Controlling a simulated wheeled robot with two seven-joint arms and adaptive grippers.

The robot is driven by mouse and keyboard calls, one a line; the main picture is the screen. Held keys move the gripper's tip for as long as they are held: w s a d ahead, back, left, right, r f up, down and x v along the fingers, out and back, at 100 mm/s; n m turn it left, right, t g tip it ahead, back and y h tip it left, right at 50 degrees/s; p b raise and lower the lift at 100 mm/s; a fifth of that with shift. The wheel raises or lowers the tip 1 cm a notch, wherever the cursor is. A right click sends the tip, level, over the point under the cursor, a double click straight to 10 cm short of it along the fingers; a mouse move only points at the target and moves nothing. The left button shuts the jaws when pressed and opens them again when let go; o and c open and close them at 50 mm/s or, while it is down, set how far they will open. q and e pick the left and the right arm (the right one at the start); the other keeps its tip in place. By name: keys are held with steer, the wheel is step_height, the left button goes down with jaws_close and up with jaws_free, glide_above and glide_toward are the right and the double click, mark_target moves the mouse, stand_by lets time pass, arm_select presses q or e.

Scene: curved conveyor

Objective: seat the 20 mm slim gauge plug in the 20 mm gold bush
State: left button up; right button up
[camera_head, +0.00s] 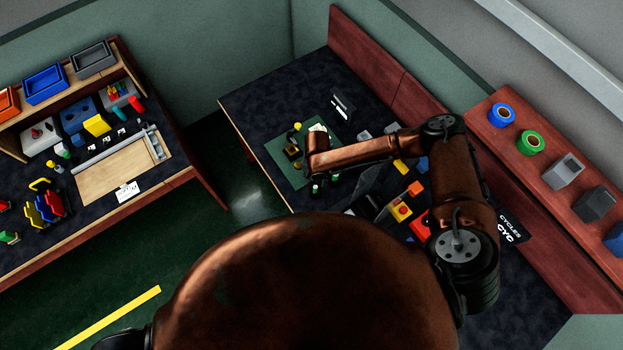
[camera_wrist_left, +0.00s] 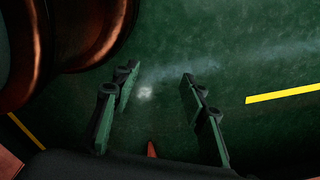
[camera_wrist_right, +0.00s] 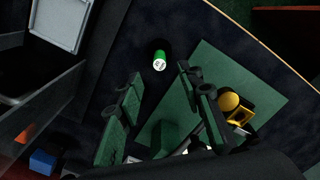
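In the right wrist view, a gold square piece (camera_wrist_right: 241,116), which looks like the gold bush, sits on a green mat (camera_wrist_right: 262,82) beside a yellow ball-topped piece (camera_wrist_right: 229,102). A green cylinder with a white marked end (camera_wrist_right: 160,60) stands beyond my right fingertips, left of the mat; its marking is too small to read. My right gripper (camera_wrist_right: 160,76) is open above the bench. A dark green block shape (camera_wrist_right: 163,136) shows between its fingers, and I cannot tell how far below it is. My left gripper (camera_wrist_left: 158,76) is open and empty over the floor.
A shelf (camera_head: 545,195) holds tape rolls and bins. Another bench (camera_head: 90,200) stands at left across open floor.

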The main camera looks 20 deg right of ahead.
mark_target(315, 187)
steer(key=shift+s+f, duration=0.25)
steer(key=shift+f, duration=0.2)
steer(key=f, duration=0.3)
steer(key=f+p, duration=0.1)
steer(key=f, duration=0.1)
steer(key=shift+w+a, duration=0.1)
steer(key=shift+a, duration=0.15)
steer(key=shift+w+d+f, duration=0.1)
steer(key=shift+w+f, duration=0.2)
steer(key=shift+f, duration=0.2)
steer(key=shift+s, duration=0.3)
steer(key=shift+s+r, duration=0.1)
steer(key=shift+s, duration=0.1)
steer(key=shift+w, duration=0.3)
steer(key=c, duration=0.4)
steer(key=shift+s, duration=0.15)
jaws_close()
arm_select(q)
steer(key=shift+s+r, duration=0.4)
steer(key=shift+s, duration=0.05)
